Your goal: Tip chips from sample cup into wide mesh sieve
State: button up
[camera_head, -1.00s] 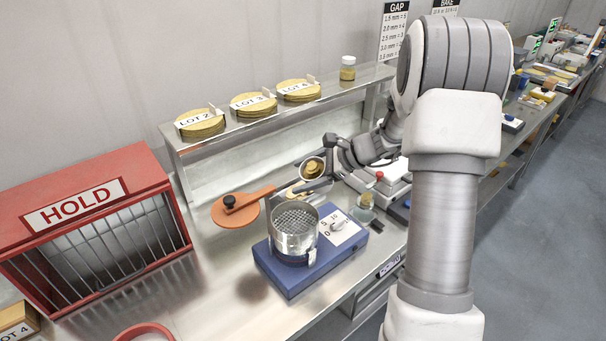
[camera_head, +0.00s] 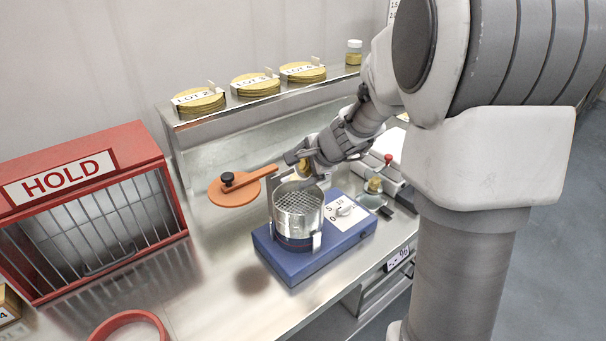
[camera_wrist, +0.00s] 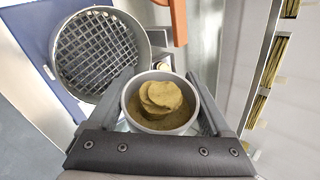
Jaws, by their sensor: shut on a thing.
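The sample cup (camera_wrist: 188,126) is a small round metal cup with golden-brown chips (camera_wrist: 160,97) inside. My gripper (camera_wrist: 165,85) is shut on the cup, with a finger on either side. The wide mesh sieve (camera_wrist: 66,80) is a round metal ring with a coarse grid. In the wrist view it lies just left of the cup, and its mesh looks empty. In the head view the sieve (camera_head: 298,201) sits on a blue base, and my gripper (camera_head: 300,163) is above its back edge. The cup is mostly hidden there.
The blue shaker base (camera_head: 278,262) with a dial stands under the sieve. An orange paddle-shaped lid (camera_head: 232,194) lies behind it. A red HOLD cage (camera_head: 80,150) is at left. A shelf (camera_head: 225,124) with LOT stacks runs behind. A red ring (camera_head: 92,336) lies in front.

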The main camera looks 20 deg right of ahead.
jog(key=f+h+b, duration=0.1)
jog(key=n+t+h+b, duration=0.1)
jog(key=b, duration=0.1)
jog(key=shift+s+a+f+b, duration=0.1)
jog(key=shift+a+f+b, duration=0.2)
jog(key=shift+f, duration=0.1)
jog(key=shift+f+n+t+h+b, duration=0.1)
jog(key=shift+n+t+h+b, duration=0.3)
jog(key=shift+h, duration=0.3)
notch_tip(320, 180, up, 5)
jog(key=p, duration=0.5)
dwell(0.3)
